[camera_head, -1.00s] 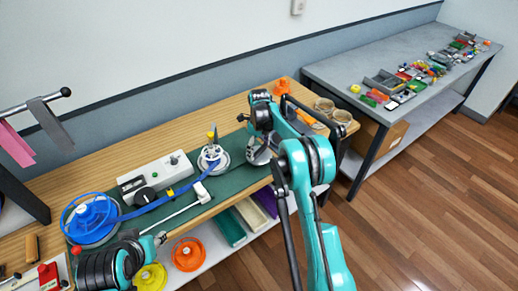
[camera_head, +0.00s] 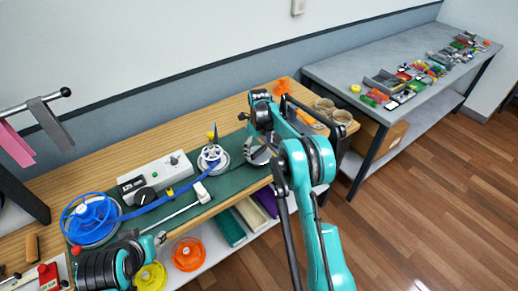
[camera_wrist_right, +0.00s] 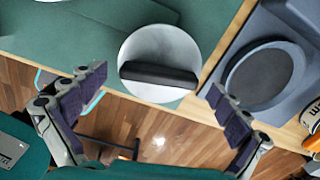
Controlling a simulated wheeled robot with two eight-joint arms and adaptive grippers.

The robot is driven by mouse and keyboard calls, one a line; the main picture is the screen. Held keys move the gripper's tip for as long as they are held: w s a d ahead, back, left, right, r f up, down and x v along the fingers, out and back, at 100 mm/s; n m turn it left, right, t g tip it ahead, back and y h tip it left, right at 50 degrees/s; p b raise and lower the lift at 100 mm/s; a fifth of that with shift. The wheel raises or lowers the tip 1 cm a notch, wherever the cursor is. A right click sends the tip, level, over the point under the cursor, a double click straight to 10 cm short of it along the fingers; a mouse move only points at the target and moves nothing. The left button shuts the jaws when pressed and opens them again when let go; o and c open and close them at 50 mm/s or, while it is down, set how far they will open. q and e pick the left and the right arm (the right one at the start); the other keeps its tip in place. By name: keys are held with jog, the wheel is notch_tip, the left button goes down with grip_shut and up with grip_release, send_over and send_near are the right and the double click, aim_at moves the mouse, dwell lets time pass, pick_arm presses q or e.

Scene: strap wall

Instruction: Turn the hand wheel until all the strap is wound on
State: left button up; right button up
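A large blue spoked wheel or reel (camera_head: 90,216) lies at the left of the green mat. A blue strap (camera_head: 150,207) runs from it to a white spoked wheel (camera_head: 211,154) with a yellow-tipped upright post on a round metal base. I cannot tell how much strap is on either. My right gripper (camera_head: 262,154) is beyond the white wheel to the right. In the right wrist view it is open and empty (camera_wrist_right: 152,108), its fingers apart on either side of a silver disc with a black bar (camera_wrist_right: 160,74). My left gripper (camera_head: 159,238) is near the mat's front edge, its fingers unclear.
A white box with a black knob (camera_head: 155,177) stands behind the strap. A thin rod with a white block (camera_head: 201,192) lies in front of it. Orange (camera_head: 188,253) and yellow (camera_head: 151,277) wheels lie on the shelf below. Glass jars (camera_head: 341,117) stand at the right end.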

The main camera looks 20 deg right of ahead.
aim_at(259, 150)
jog(key=shift+r, duration=0.1)
notch_tip(259, 150, up, 12)
dwell(0.5)
dwell(0.7)
